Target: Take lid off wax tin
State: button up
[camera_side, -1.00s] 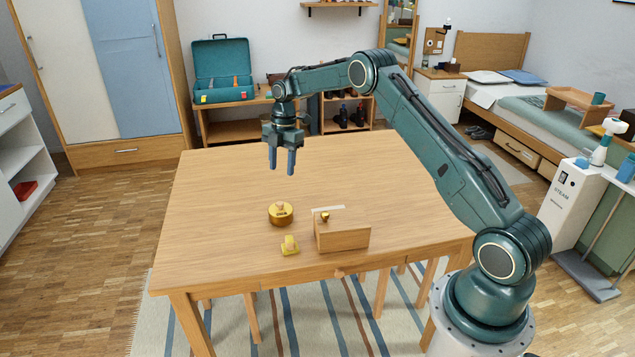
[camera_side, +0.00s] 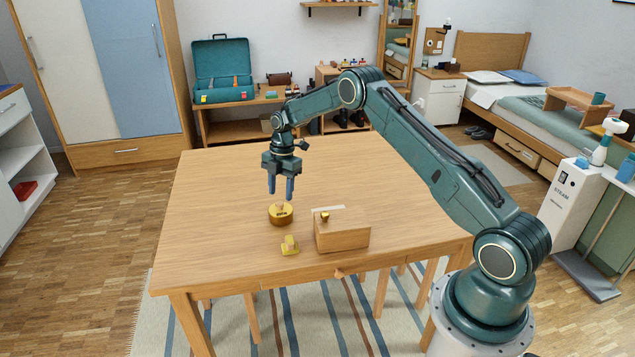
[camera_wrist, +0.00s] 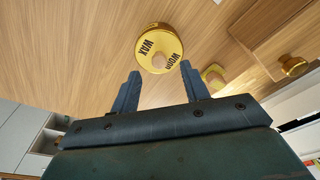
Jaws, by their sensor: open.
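The wax tin (camera_side: 281,218) is a round gold tin standing upright on the wooden table, left of the middle of the near half. Its lid (camera_wrist: 150,43) is on; in the wrist view it shows dark lettering, "WOOD WAX", and a small pale wooden knob (camera_wrist: 159,61) in the middle. My gripper (camera_side: 281,196) is open and empty, pointing down just above and behind the tin, apart from it. In the wrist view the tin lies beyond the gap between the two blue fingers (camera_wrist: 158,82).
A small wooden drawer box (camera_side: 342,236) with a brass knob stands right of the tin. A yellow object (camera_side: 290,246), its kind unclear, lies in front of the tin. The table's left and back parts are clear.

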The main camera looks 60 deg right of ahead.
aim_at(280, 203)
jog(key=shift+a+f, duration=0.15)
jog(key=shift+f, duration=0.75)
jog(key=shift+a+f, duration=0.1)
jog(key=shift+f, duration=0.75)
grip_shut()
jog(key=shift+r, duration=0.15)
notch_tip(280, 203, up, 20)
dwell(0.4)
